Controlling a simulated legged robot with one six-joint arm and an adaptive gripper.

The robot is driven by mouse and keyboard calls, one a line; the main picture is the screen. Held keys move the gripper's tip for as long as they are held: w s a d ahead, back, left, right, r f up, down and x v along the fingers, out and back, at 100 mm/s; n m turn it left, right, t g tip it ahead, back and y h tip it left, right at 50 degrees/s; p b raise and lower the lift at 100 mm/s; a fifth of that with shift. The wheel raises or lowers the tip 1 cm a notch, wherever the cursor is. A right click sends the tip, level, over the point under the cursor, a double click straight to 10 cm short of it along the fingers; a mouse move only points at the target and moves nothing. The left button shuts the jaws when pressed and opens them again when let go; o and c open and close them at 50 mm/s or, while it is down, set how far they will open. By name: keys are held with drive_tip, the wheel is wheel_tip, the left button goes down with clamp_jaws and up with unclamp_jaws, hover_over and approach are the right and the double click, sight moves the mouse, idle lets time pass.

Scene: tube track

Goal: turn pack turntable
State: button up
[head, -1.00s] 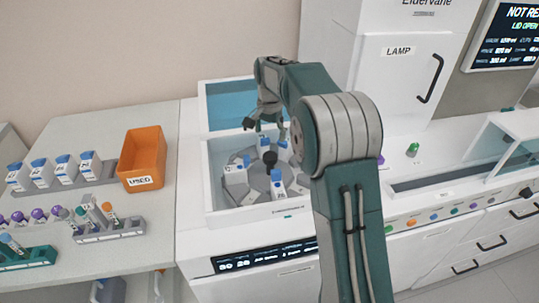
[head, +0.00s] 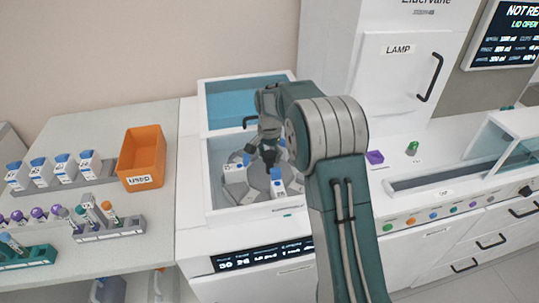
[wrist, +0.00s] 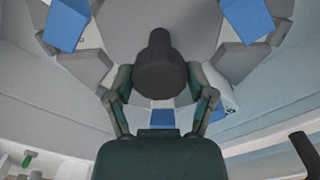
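The pack turntable (head: 246,191) is a grey round carousel in the white well of the analyser. Packs with blue caps stand around it, one at the left (head: 234,173) and one at the front (head: 278,186). A dark knob (wrist: 160,66) stands up at its centre; my gripper mostly hides it in the head view. My gripper (wrist: 160,78) is at the knob, with one finger on each side of it. The fingers are spread and very close to the knob; I cannot tell whether they touch it. More blue caps (wrist: 66,24) show around it in the wrist view.
White walls (head: 208,180) surround the turntable, with a raised blue-tinted lid (head: 240,103) behind. An orange USED bin (head: 141,155) and racks of bottles and tubes stand on the left bench. A lamp cabinet (head: 400,75) rises at the right.

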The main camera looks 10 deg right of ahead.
drive_tip(key=c, duration=0.4)
drive_tip(key=shift+m, duration=0.4)
drive_tip(key=shift+f+m, duration=0.1)
drive_tip(key=shift+m, duration=3.3)
drive_tip(key=shift+s+m, duration=0.1)
drive_tip(key=shift+m, duration=0.5)
drive_tip(key=o, duration=1.3)
drive_tip(key=shift+a+f, duration=0.1)
drive_tip(key=shift+o, duration=0.2)
